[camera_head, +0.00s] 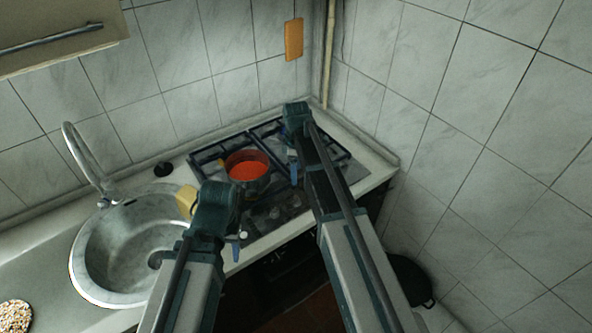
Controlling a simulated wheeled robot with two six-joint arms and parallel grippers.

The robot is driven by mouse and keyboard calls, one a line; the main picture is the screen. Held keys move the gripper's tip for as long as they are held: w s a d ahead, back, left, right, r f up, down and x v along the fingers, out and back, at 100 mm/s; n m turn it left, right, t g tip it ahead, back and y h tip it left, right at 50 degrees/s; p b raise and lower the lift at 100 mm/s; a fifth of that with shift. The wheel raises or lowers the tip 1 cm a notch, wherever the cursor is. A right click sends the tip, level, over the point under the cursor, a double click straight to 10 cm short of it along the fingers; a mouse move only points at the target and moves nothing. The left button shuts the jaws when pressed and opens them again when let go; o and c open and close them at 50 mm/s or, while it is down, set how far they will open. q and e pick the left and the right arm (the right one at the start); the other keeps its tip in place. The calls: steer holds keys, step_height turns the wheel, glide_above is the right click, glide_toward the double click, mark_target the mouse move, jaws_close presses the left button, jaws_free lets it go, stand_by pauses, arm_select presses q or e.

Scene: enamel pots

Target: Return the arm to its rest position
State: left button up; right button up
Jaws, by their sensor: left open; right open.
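My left arm reaches up from the bottom of the head view, and its small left gripper (239,242) hangs at the counter's front edge, below the stove. My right arm reaches further over the stove, and its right gripper (293,168) points down over the hob, to the right of the red-filled pot. Both grippers are open, with nothing seen between the fingers. The fingers are small and partly hidden by my wrists.
The pot (247,166) stands on the stove (205,158). A sink (100,270) with a tap (86,160) is at left. A yellow block (186,201) is beside my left wrist. An orange board (293,39) hangs on the wall. A dark round object (412,280) is low at right.

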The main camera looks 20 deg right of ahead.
stand_by(0.4)
steer(key=s+a+f+m+b, duration=0.1)
steer(key=s+a+m, duration=0.2)
steer(key=s, duration=0.5)
steer(key=s+a+f+m+b, duration=0.2)
steer(key=s+a, duration=0.3)
steer(key=s, duration=0.3)
steer(key=s+a+f+m+h+b, duration=0.1)
steer(key=s+a+m, duration=0.3)
steer(key=s, duration=0.4)
steer(key=shift+a+f+b, duration=0.3)
steer(key=shift+a+b, duration=0.1)
steer(key=shift+a, duration=0.2)
jaws_close()
